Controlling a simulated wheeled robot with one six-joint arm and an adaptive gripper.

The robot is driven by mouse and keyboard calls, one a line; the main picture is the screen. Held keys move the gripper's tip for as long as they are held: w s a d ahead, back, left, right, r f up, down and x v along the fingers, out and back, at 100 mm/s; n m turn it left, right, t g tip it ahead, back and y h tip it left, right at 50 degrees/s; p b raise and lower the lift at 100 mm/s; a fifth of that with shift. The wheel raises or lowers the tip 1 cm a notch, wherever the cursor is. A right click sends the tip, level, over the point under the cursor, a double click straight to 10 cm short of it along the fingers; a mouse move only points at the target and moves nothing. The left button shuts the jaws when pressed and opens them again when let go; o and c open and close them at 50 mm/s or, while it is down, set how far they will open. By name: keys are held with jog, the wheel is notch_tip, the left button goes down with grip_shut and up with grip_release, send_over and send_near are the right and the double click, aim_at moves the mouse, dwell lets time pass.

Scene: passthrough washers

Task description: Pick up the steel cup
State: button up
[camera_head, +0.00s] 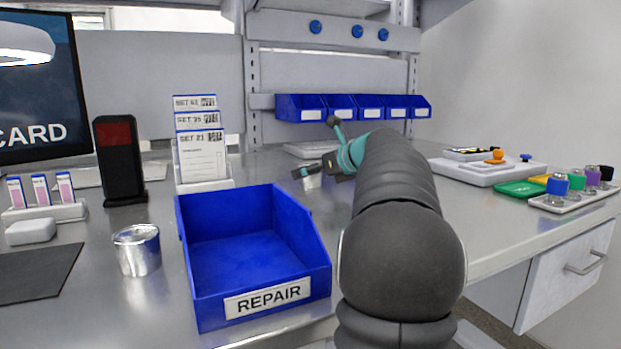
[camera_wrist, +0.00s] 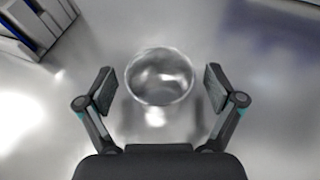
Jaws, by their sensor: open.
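A round, shiny steel cup (camera_wrist: 160,78) shows in the wrist view with its open mouth facing the camera. My gripper (camera_wrist: 159,89) is open, with one finger on each side of the cup and a gap on both sides. I cannot tell how far the fingertips reach down along it. In the head view, my gripper (camera_head: 319,171) is beyond the blue bin, and a small part of the cup (camera_head: 313,182) shows under it; my arm and gripper hide the rest. Another shiny metal cylinder (camera_head: 137,252) stands left of the bin.
The blue REPAIR bin (camera_head: 254,240) stands at the front edge. A card holder (camera_head: 203,155) and black scanner-like box (camera_head: 120,160) are behind it. Blue wall bins (camera_head: 350,108) hang at the back. A white tray (camera_head: 490,168) and small coloured items are at right.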

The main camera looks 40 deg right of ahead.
jog(key=shift+w+f, duration=0.1)
jog(key=shift+w, duration=0.15)
jog(key=c, duration=1.4)
jog(key=shift+o, duration=0.2)
jog(key=shift+r, duration=0.65)
jog(key=r, duration=0.2)
jog(key=s+r+p, duration=0.1)
jog(key=shift+s+d+r, duration=0.1)
jog(key=shift+d+r, duration=0.25)
jog(key=shift+r, duration=0.05)
jog(key=s+d+r, duration=0.5)
jog(key=s+r, duration=0.1)
jog(key=s, duration=0.3)
